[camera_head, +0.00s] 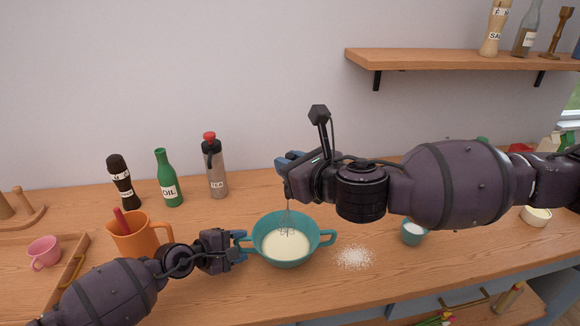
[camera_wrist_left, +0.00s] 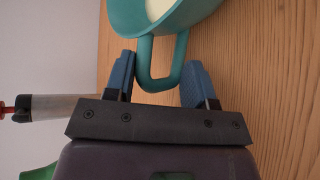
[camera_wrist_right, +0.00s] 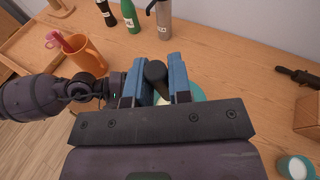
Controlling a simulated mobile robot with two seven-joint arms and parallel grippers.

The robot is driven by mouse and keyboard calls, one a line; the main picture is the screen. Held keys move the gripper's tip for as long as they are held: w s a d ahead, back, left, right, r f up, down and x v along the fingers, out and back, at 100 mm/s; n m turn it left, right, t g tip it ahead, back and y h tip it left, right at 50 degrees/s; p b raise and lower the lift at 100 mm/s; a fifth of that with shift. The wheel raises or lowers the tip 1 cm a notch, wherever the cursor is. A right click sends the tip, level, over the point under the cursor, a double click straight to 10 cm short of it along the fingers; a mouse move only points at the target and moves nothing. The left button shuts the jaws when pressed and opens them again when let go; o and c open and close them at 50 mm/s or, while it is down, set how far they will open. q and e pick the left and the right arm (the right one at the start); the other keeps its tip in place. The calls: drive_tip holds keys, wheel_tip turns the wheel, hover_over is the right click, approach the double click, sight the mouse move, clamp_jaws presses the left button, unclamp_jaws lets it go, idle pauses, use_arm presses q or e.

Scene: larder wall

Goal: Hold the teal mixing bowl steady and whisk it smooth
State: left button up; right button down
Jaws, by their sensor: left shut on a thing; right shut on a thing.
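The teal mixing bowl (camera_head: 288,264) stands upright on the wooden counter with a smooth-looking pale cream mix (camera_head: 286,244) in it. My left gripper (camera_head: 240,245) is shut on the bowl's left loop handle, which also shows between its blue fingers in the left wrist view (camera_wrist_left: 146,78). My right gripper (camera_head: 287,176) is above the bowl, shut on the dark handle of the whisk (camera_wrist_right: 155,73). The whisk's wire head (camera_head: 287,222) points down into the bowl. Its lowest wires seem to reach the mix. The bowl is partly hidden behind the right gripper in the right wrist view.
White powder (camera_head: 355,257) is spilled on the counter right of the bowl. A small teal cup (camera_head: 413,232) stands farther right. An orange jug (camera_head: 135,238) is close behind my left arm. A green oil bottle (camera_head: 168,180) and a grey bottle (camera_head: 214,170) stand near the wall.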

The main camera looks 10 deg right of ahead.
use_arm(q)
drive_tip(key=shift+f, duration=0.1)
idle(0.3)
use_arm(e)
drive_tip(key=shift+r, duration=2.5)
use_arm(q)
drive_tip(key=o, duration=1.1)
drive_tip(key=shift+a, duration=0.15)
drive_tip(key=v, duration=1.1)
drive_tip(key=shift+s+a+r, duration=0.2)
drive_tip(key=shift+a+r, duration=0.05)
drive_tip(key=shift+a, duration=0.05)
